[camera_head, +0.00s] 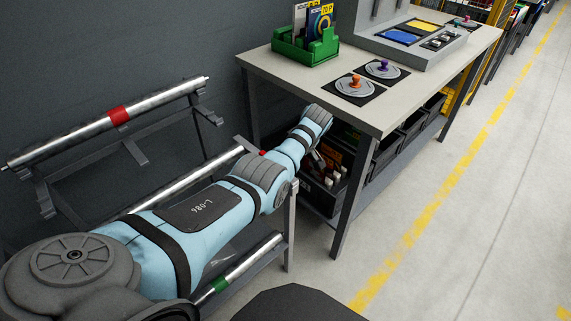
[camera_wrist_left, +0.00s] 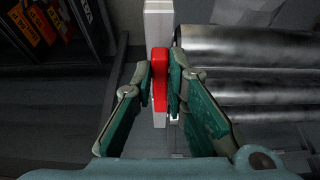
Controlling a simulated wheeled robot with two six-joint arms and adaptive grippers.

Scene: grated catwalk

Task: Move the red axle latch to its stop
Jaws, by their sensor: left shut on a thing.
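The red axle latch (camera_wrist_left: 160,82) is upright in the middle of the left wrist view, in front of a pale post (camera_wrist_left: 158,22). My left gripper (camera_wrist_left: 160,76) is shut on it, with a green-padded finger on each side. In the head view my left arm reaches from the lower left towards the rack's end by the workbench. There the fingers and their hold on the latch cannot be made out; a small red patch (camera_head: 262,153) shows beside the arm. My right gripper is not in view.
A rack holds metal axles, the upper with a red band (camera_head: 118,116), a lower one with a green band (camera_head: 220,284). Axle ends (camera_wrist_left: 250,50) lie close right of my fingers. The workbench (camera_head: 405,115) stands beyond my arm, with dark bins beneath. The floor at right is clear.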

